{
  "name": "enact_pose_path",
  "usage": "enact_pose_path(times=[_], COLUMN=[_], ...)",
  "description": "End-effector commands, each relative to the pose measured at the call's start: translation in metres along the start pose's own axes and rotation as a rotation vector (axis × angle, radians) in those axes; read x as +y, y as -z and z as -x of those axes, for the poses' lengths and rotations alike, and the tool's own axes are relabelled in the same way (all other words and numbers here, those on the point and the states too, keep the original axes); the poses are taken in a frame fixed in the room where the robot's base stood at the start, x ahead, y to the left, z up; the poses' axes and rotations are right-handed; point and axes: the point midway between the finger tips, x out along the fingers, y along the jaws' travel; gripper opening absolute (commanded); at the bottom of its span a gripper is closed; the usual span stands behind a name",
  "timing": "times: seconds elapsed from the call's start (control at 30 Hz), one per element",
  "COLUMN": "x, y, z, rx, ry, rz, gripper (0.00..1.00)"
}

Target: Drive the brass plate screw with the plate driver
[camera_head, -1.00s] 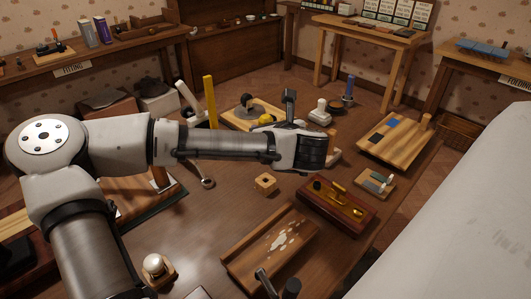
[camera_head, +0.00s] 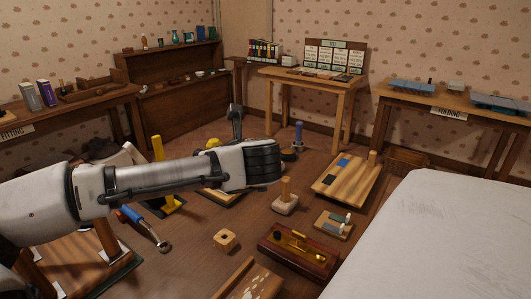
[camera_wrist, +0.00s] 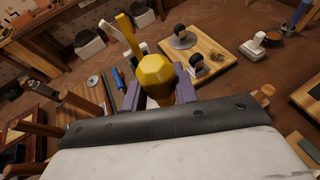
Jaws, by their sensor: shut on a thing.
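My gripper (camera_wrist: 160,96) shows in the wrist view with two purple jaws shut on a yellow faceted handle, which looks like the plate driver (camera_wrist: 155,72). Its lower part is hidden. In the head view a bit of yellow (camera_head: 213,142) shows above my arm; the jaws are hidden there. A dark red wooden block (camera_head: 268,252) with a brass plate (camera_head: 297,248) and small brass pieces lies on the floor-like brown surface at lower middle right. I cannot tell which piece is the screw. My gripper is well above and behind this block, apart from it.
Around the block stand a small wooden cube (camera_head: 226,240), a pegged white base (camera_head: 284,203), a small tray (camera_head: 333,225) and a striped board (camera_head: 346,180). A white bed-like surface (camera_head: 440,225) fills the right. A yellow post (camera_head: 158,148) stands behind my arm.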

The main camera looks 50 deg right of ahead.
Motion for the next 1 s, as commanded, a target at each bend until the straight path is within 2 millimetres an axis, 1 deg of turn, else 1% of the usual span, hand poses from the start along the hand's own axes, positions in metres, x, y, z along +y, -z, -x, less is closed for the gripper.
enact_pose_path(times=[0.67,1.0], x=[0.000,-0.021], y=[-0.001,0.008], z=[0.000,0.023], rx=[0.002,0.001], ry=[0.001,0.167], rz=[0.001,-0.068], gripper=[0.05,0.05])
